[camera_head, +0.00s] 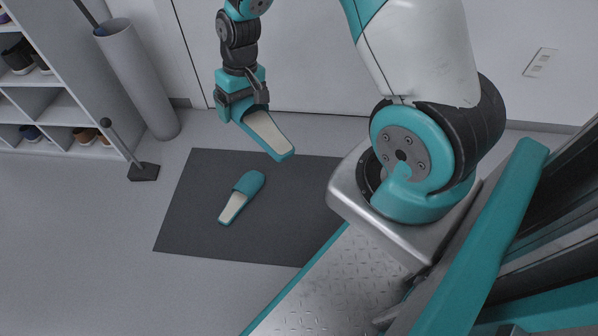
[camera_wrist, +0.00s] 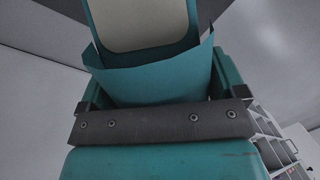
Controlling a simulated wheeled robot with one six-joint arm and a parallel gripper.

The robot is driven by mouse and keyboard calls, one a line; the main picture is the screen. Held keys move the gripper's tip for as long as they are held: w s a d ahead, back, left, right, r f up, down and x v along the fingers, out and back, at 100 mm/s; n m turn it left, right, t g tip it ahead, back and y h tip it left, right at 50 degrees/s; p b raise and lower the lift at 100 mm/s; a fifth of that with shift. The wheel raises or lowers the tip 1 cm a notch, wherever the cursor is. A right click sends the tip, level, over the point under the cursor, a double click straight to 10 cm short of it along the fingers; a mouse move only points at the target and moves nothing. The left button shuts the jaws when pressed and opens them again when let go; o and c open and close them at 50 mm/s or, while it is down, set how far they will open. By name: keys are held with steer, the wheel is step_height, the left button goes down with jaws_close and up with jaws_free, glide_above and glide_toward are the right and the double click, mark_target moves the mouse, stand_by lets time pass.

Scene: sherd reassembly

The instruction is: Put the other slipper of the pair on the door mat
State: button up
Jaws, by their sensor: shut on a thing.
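One teal slipper with a cream insole (camera_head: 241,197) lies on the dark grey door mat (camera_head: 185,220), near the mat's middle. My gripper (camera_head: 248,105) is shut on a matching teal slipper (camera_head: 268,134) and holds it above the far part of the mat, toe end at the jaws and heel pointing down to the right. In the wrist view the held slipper (camera_wrist: 150,75) fills the upper middle, its teal upper between the jaws and its cream insole beyond. The gap between its heel and the mat cannot be told exactly.
A white shelf unit (camera_head: 60,110) with several shoes stands at the left. A grey cylindrical stand (camera_head: 140,80) and a thin post on a dark base (camera_head: 143,172) stand beside it. A white door (camera_head: 310,60) is behind the mat. The mat's left and front parts are bare.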

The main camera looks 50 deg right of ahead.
steer(key=w+d+f+m+b, duration=0.1)
steer(key=d+f+m+b, duration=0.2)
steer(key=f, duration=0.8)
steer(key=d+f+m+b, duration=0.2)
steer(key=f+b, duration=0.2)
steer(key=f, duration=0.7)
steer(key=m+g+b, duration=0.1)
steer(key=m+b, duration=0.3)
steer(key=m, duration=0.1)
glide_above(285, 193)
steer(key=f, duration=1.6)
steer(key=shift+w+d, duration=0.15)
steer(key=shift+d, duration=0.05)
step_height(285, 193, down, 7)
steer(key=b, duration=0.6)
steer(key=shift+r, duration=0.2)
steer(key=shift+f+b, duration=0.6)
steer(key=shift+b, duration=0.05)
